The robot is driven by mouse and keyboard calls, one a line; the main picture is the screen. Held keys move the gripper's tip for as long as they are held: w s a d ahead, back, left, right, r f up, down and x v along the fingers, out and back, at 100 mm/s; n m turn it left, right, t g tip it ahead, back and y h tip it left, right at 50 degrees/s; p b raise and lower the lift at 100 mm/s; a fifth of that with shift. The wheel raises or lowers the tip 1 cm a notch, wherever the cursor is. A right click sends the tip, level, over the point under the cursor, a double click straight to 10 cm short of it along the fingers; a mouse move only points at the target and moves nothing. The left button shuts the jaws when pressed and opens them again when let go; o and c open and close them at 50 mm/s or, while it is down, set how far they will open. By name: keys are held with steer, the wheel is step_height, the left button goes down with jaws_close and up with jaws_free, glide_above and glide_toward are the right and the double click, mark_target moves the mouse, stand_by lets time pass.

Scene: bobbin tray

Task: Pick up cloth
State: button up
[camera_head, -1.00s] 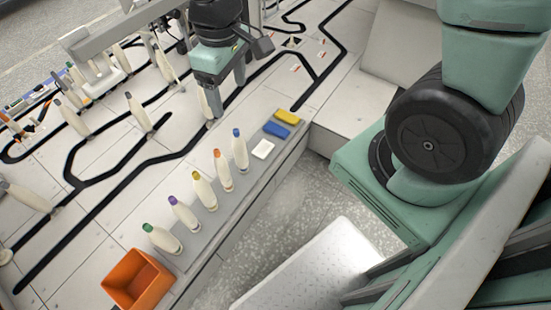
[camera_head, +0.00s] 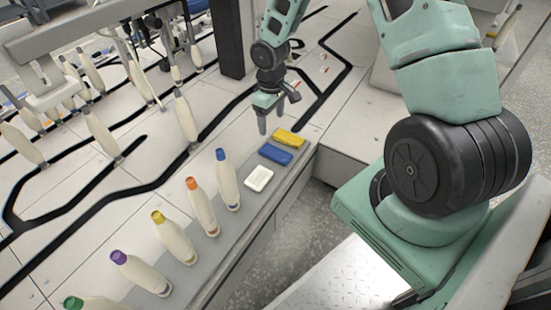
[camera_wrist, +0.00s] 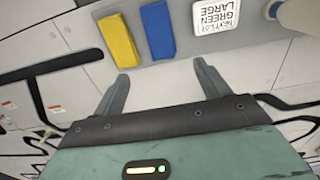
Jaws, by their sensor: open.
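A yellow flat piece (camera_head: 289,137) and a blue flat piece (camera_head: 275,154) lie side by side at the far end of the grey strip. Both also show in the wrist view, yellow (camera_wrist: 118,40) and blue (camera_wrist: 158,31). Either could be a folded cloth; I cannot tell which. My gripper (camera_head: 271,122) is open and empty, just behind them in the head view. In the wrist view its fingertips (camera_wrist: 162,68) are spread, with the blue piece beyond the gap and the yellow piece beyond the left finger. No contact shows.
A white card (camera_head: 259,178) lies beside the blue piece; it reads "NEXT LOT GREEN LARGE" in the wrist view (camera_wrist: 216,15). Several capped bobbins stand along the grey strip (camera_head: 207,249), the blue-capped one (camera_head: 227,180) nearest the card. A dark post (camera_head: 226,40) rises behind.

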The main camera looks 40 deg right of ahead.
steer(key=b, duration=0.3)
glide_above(272, 150)
steer(key=f, duration=0.7)
steer(key=shift+w+d+f, duration=0.15)
steer(key=shift+w+f, duration=0.1)
steer(key=shift+f, duration=0.1)
steer(key=f+b, duration=0.3)
steer(key=f, duration=0.2)
steer(key=shift+s+f+b, duration=0.1)
steer(key=shift+s+b, duration=0.1)
steer(key=shift+b, duration=0.1)
steer(key=c, duration=1)
